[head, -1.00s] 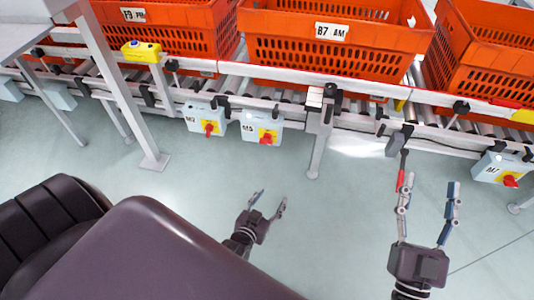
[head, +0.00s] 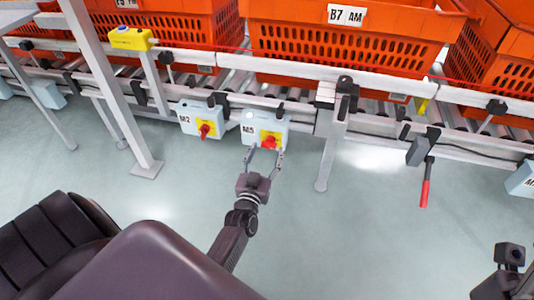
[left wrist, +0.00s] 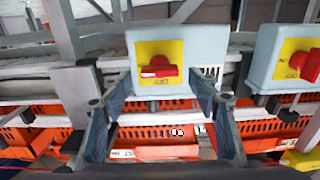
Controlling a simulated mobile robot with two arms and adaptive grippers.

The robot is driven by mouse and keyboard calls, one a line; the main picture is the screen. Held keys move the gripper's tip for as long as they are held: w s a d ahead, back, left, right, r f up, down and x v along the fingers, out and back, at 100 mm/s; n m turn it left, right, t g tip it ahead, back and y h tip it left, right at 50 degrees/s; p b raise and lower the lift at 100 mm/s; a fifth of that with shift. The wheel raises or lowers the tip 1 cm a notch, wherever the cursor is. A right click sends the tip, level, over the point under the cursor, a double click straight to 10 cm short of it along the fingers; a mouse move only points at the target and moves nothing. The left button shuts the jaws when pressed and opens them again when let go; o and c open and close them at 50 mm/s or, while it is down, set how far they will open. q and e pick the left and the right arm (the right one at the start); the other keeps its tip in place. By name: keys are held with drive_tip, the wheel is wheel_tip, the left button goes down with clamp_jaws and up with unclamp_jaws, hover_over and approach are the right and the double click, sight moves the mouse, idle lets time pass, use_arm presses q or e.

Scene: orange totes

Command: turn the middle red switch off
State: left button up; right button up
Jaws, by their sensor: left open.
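The middle red switch (head: 269,142) is on a yellow plate on the pale blue box marked M5 (head: 250,117), mounted below the conveyor rail. My left gripper (head: 265,155) is open just in front of this switch, its fingers pointing at the box. In the left wrist view, the red switch (left wrist: 159,71) lies roughly sideways between the two open fingers (left wrist: 158,88). I cannot tell whether they touch it. Dark parts of my right arm show at the lower right of the head view, and no fingers can be made out there.
The M2 box (head: 187,118) with its red switch (head: 205,131) is close to the left. Another box (head: 522,180) is cut off at the right edge. A red-handled lever (head: 425,190) hangs from the rail. Orange totes (head: 350,47) stand on the rollers. The floor below is clear.

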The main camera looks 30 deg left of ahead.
use_arm(q)
drive_tip(key=shift+w+a, duration=0.2)
drive_tip(key=shift+w, duration=0.35)
drive_tip(key=c, duration=1.2)
drive_tip(key=shift+o, duration=0.2)
